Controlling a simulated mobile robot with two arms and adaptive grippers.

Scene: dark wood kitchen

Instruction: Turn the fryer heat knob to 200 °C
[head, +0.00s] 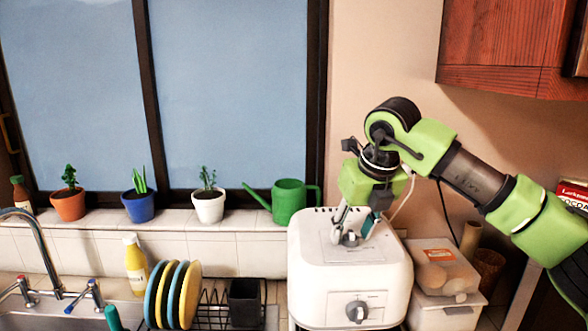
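The white fryer (310,272) stands on the counter right of the dish rack. A round grey knob (357,311) with a light pointer is on its front panel. A smaller grey knob (350,240) is on its top. I cannot read the markings, so which knob sets the heat is unclear. My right gripper (352,233) points down over the fryer's top. Its fingers are spread on either side of the top knob; contact cannot be made out. The front knob is untouched, below and in front of the gripper. My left gripper is out of view.
A green watering can (290,202) is on the ledge behind. A wooden cabinet (510,45) hangs upper right.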

